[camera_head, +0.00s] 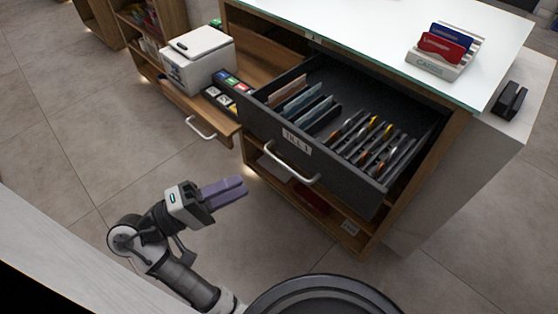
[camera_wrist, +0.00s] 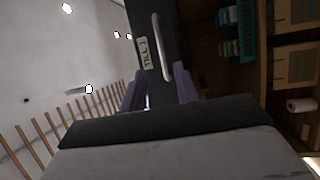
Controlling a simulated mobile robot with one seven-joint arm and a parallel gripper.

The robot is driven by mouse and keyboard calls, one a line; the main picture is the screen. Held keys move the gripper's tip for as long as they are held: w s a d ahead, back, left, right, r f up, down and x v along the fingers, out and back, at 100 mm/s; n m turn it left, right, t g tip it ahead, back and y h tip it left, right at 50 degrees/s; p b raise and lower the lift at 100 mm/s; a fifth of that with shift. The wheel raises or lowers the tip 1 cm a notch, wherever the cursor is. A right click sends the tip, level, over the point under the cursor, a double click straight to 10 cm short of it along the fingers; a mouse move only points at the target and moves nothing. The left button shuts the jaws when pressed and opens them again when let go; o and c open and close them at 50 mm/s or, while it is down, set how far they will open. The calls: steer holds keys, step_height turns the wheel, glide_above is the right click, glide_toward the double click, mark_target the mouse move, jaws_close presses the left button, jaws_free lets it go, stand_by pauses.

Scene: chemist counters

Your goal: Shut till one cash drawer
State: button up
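The till one cash drawer (camera_head: 260,126) is dark grey and stands pulled out of the wooden counter, its compartments exposed. Its front carries a "TILL 1" label (camera_head: 297,142) and a pale bar handle (camera_head: 290,166). In the wrist view the drawer front (camera_wrist: 175,25) appears turned on its side, with the handle (camera_wrist: 162,48) ahead of the fingers. My gripper (camera_head: 226,192), with purple fingers, is in front of the drawer, lower left of the handle and apart from it. In the wrist view its fingers (camera_wrist: 160,90) are spread with nothing held between them.
A second, wooden drawer (camera_head: 190,112) with a handle stands out to the left, with a white printer (camera_head: 198,62) above it. The glass countertop (camera_head: 380,25) holds a card stand (camera_head: 442,66). A card reader (camera_head: 510,99) sits at right. Tiled floor (camera_head: 90,130) is clear left of my arm.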

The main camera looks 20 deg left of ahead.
steer(key=x, duration=1)
steer(key=shift+p, duration=0.3)
steer(key=shift+f, duration=0.1)
steer(key=shift+c, duration=0.2)
jaws_close()
